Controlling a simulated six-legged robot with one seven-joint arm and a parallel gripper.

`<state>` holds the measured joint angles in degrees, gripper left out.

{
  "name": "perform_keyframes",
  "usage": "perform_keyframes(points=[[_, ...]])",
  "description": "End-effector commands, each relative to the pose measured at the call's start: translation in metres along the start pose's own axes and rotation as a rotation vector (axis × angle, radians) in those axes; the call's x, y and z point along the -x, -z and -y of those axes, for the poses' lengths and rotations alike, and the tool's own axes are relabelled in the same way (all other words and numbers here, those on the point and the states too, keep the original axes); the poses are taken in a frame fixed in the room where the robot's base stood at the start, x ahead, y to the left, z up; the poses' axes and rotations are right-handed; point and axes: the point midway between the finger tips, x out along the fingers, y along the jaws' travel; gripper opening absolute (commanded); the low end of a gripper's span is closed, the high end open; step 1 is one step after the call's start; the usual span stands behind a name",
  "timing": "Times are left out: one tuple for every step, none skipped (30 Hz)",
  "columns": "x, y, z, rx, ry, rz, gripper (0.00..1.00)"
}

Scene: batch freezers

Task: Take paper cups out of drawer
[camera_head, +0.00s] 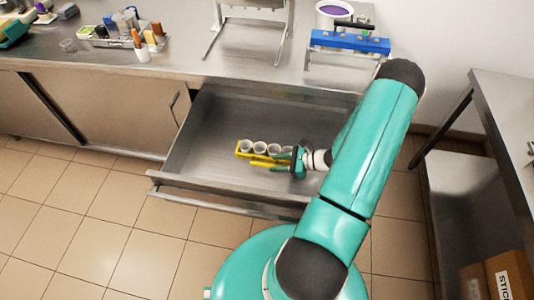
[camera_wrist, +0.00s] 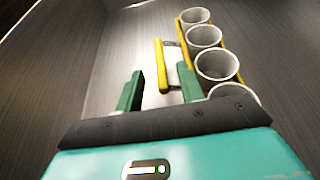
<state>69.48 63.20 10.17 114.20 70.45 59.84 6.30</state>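The metal drawer (camera_head: 205,135) is pulled open below the counter. Inside it, a yellow holder (camera_head: 241,153) carries a row of several white paper cups (camera_head: 260,148). In the wrist view, the cups (camera_wrist: 217,64) run along the right side, with the holder's yellow handle bar (camera_wrist: 162,66) to their left. My gripper (camera_head: 284,164) is down inside the drawer at the right end of the holder. In the wrist view, my gripper's two green fingers (camera_wrist: 160,90) are apart, with the near end of the handle bar just ahead between them. The nearest cup is partly hidden by my gripper.
The steel counter (camera_head: 180,72) above the drawer holds a tray of utensils (camera_head: 120,38) at the left and a blue rack (camera_head: 349,42) at the right. A metal side table (camera_head: 505,110) with cardboard boxes (camera_head: 510,275) below stands at the right. Tiled floor (camera_head: 110,215) is clear at the left.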

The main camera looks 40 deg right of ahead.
Motion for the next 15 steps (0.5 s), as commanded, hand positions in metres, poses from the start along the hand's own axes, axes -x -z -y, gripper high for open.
perform_keyframes(points=[[-0.008, -0.001, -0.001, -0.001, -0.002, 0.001, 0.38], [-0.012, -0.001, -0.001, -0.001, -0.002, 0.001, 0.38], [-0.019, -0.001, -0.001, -0.001, -0.003, 0.001, 0.38], [-0.024, -0.002, -0.001, -0.001, -0.003, 0.001, 0.38], [-0.029, -0.001, -0.001, -0.001, -0.003, 0.001, 0.38], [-0.035, -0.001, 0.000, 0.000, -0.003, 0.001, 0.38], [-0.038, -0.001, 0.000, 0.001, -0.003, 0.001, 0.38], [-0.040, -0.001, 0.000, 0.001, -0.002, 0.000, 0.38], [-0.043, -0.001, 0.000, 0.001, -0.001, 0.000, 0.38], [-0.043, -0.001, 0.001, 0.001, -0.001, -0.001, 0.38], [-0.043, -0.001, 0.001, 0.001, 0.000, -0.001, 0.38], [-0.043, -0.001, 0.001, 0.001, 0.000, -0.001, 0.38], [-0.043, -0.001, 0.001, 0.001, 0.000, -0.001, 0.38], [-0.043, -0.001, 0.001, 0.001, 0.000, -0.001, 0.38], [-0.043, -0.001, 0.001, 0.001, 0.000, -0.001, 0.38]])
